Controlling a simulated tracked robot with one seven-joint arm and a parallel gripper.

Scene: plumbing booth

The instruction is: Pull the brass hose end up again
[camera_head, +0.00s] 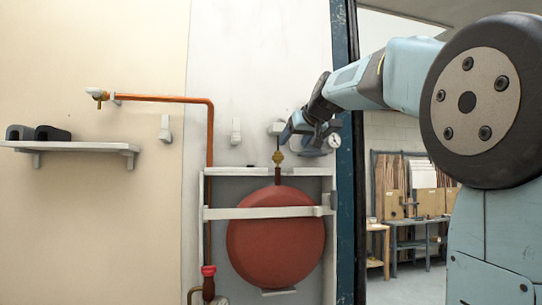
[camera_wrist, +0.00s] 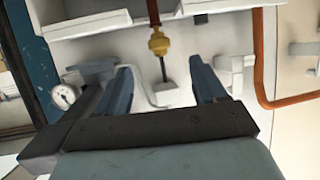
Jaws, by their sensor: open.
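A brass fitting (camera_head: 278,157), which looks like the brass hose end, sits upright on a short copper-coloured stem above the red round tank (camera_head: 275,240). It also shows in the wrist view (camera_wrist: 158,42), with a thin dark piece running from it to a small grey block (camera_wrist: 170,88). I cannot tell whether it is seated on the stem. My gripper (camera_head: 288,134) is beside and slightly above the brass fitting. In the wrist view my gripper (camera_wrist: 160,66) is open, its two blue-grey fingers spread on either side of the line of the fitting, with nothing held.
A white frame (camera_head: 262,212) crosses the tank's front. A round gauge (camera_head: 334,141) is close to my gripper. A copper pipe (camera_head: 210,150) runs at left, and a wall shelf (camera_head: 75,147) holds dark objects. A blue post (camera_head: 348,200) stands at right.

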